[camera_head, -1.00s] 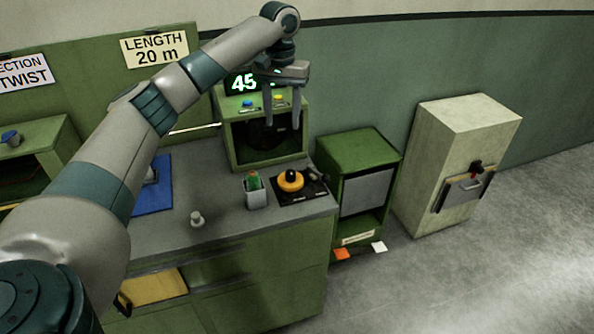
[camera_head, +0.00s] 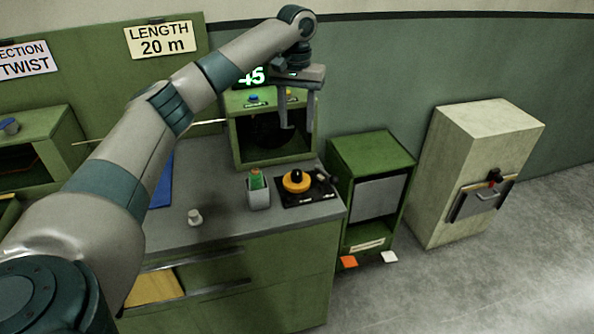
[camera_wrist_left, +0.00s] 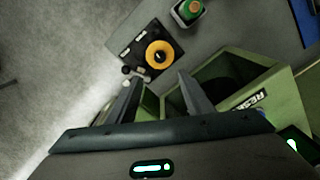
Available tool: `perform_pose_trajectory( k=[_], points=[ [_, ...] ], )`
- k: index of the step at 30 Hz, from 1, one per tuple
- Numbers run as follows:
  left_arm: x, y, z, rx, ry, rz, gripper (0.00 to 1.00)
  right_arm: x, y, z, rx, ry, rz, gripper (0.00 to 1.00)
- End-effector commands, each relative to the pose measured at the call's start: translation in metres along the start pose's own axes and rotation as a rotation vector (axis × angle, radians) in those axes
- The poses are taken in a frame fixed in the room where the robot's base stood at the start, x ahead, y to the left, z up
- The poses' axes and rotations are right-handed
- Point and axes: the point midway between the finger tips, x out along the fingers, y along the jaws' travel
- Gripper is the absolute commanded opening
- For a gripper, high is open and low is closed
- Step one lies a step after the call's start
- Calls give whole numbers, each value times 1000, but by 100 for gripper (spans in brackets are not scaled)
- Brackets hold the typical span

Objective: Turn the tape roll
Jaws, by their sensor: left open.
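A yellow ring with a black centre (camera_head: 297,182), which looks like the tape roll, lies on a black plate at the front right of the grey bench. It also shows in the wrist view (camera_wrist_left: 160,58), beyond my fingertips. My left gripper (camera_head: 297,127) is open and empty, fingers pointing down. In the head view it overlaps the front of a green box. In the wrist view its two fingers (camera_wrist_left: 159,79) are spread, and the ring appears apart from them. My right gripper is not in view.
The green box (camera_head: 237,140) with a dark opening and a lit display stands behind the ring. A grey cup (camera_head: 258,194) with a green item stands left of the ring, and a small white knob (camera_head: 195,217) further left. A green cabinet (camera_head: 372,150) stands right of the bench.

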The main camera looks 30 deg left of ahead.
Motion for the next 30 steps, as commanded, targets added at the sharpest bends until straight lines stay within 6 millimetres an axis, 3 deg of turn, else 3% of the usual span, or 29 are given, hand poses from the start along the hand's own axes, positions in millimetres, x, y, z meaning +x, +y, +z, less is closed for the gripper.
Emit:
perform_pose_trajectory(
  k=[8, 19, 30],
  points=[
    [20, 0, 0, 0, -2, -2, 46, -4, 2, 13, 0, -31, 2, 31],
    [80, -1, 1, -1, -3, -2, 46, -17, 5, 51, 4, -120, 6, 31],
    [145, 0, 1, 0, -3, -2, 46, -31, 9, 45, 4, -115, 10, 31]
  ],
)
